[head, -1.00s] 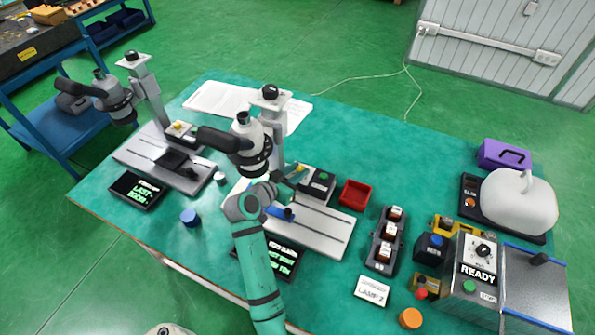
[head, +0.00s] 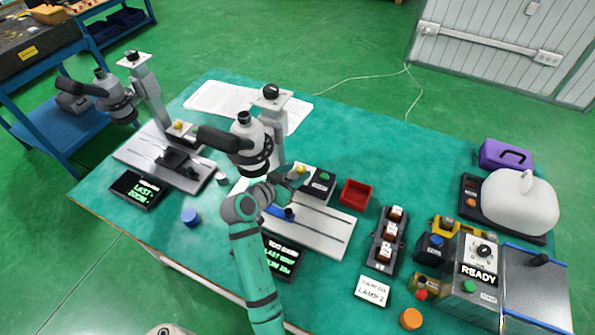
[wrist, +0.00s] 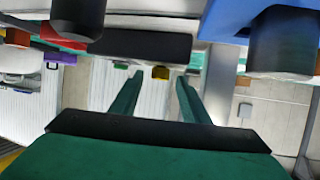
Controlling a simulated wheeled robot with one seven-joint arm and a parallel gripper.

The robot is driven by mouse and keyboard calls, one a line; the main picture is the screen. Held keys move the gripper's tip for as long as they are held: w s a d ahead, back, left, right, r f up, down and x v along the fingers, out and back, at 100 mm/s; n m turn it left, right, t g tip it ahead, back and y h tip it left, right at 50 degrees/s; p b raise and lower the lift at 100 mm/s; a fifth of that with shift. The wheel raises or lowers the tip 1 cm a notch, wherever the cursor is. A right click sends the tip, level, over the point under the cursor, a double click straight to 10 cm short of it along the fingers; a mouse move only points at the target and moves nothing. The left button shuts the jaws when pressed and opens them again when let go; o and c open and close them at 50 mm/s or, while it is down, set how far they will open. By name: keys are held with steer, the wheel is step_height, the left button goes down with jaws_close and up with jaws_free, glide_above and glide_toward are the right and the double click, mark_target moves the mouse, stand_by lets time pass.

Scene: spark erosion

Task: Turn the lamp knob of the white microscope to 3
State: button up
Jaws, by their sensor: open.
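The white microscope (head: 318,231) stands in the middle of the bench, with a pale base, a grey column and a black-ringed head. A small yellow knob (head: 300,169) shows low by its column, beside a dark box with a green button. My gripper (head: 299,178) is at this knob, and the arm hides part of the microscope base. In the wrist view my gripper (wrist: 159,79) is open, its two green fingers apart. The yellow knob (wrist: 161,72) appears between the fingertips, seemingly a little beyond them. I cannot read the knob's setting.
A second, greyer microscope (head: 150,160) stands at the left. A red tray (head: 355,194), a black rack (head: 385,240) and a "LAMP 2" card (head: 372,290) lie right of the white one. A blue part (wrist: 225,18) and dark cylinders crowd the wrist view's top.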

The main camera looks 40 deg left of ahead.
steer(key=s, duration=1.3)
steer(key=shift+s+d+r, duration=0.3)
steer(key=shift+s+r, duration=0.05)
